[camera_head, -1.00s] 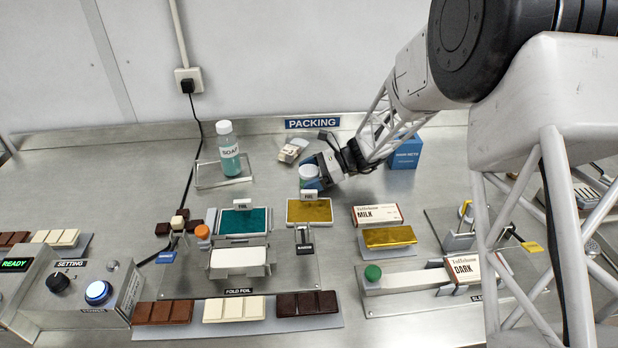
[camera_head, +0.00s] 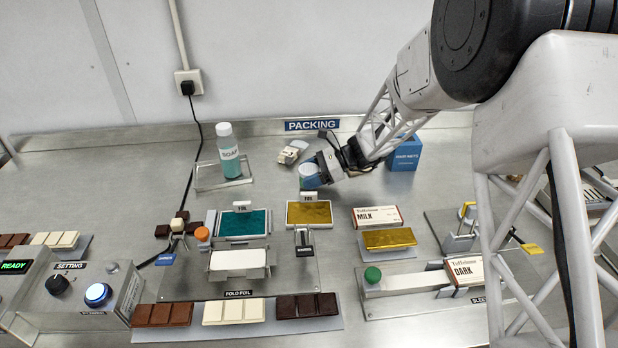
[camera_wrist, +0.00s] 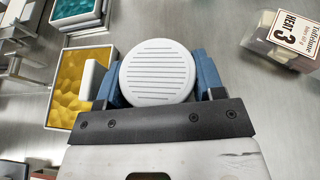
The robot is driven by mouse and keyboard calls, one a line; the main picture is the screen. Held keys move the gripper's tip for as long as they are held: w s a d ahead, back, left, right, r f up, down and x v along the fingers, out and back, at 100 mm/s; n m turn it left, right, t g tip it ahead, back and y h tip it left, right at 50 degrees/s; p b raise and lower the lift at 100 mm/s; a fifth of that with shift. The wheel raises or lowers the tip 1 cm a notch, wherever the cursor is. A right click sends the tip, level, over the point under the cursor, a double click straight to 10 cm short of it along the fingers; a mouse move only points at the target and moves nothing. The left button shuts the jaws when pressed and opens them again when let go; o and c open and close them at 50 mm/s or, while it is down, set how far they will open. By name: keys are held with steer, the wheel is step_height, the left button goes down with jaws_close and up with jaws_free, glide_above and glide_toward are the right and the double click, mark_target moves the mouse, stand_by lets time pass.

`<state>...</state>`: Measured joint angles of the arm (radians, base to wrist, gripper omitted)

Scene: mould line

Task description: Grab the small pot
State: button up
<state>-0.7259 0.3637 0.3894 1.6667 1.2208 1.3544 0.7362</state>
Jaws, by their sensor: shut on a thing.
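The small pot (camera_head: 309,170) has a pale round top and is at the middle of the bench, behind the gold foil tray. In the wrist view its ribbed white lid (camera_wrist: 160,72) faces the camera, with blue fingers on both sides. My gripper (camera_head: 313,177) is shut on the pot, one blue finger at each side of it. The pot's lower part is hidden, and I cannot tell whether its base touches the bench.
The gold foil tray (camera_head: 309,213) is just in front of the pot. A blue box (camera_head: 405,154) stands right of my gripper, and a soap bottle (camera_head: 228,155) to the left.

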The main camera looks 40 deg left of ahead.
mark_target(309, 168)
steer(key=shift+r, duration=4.4)
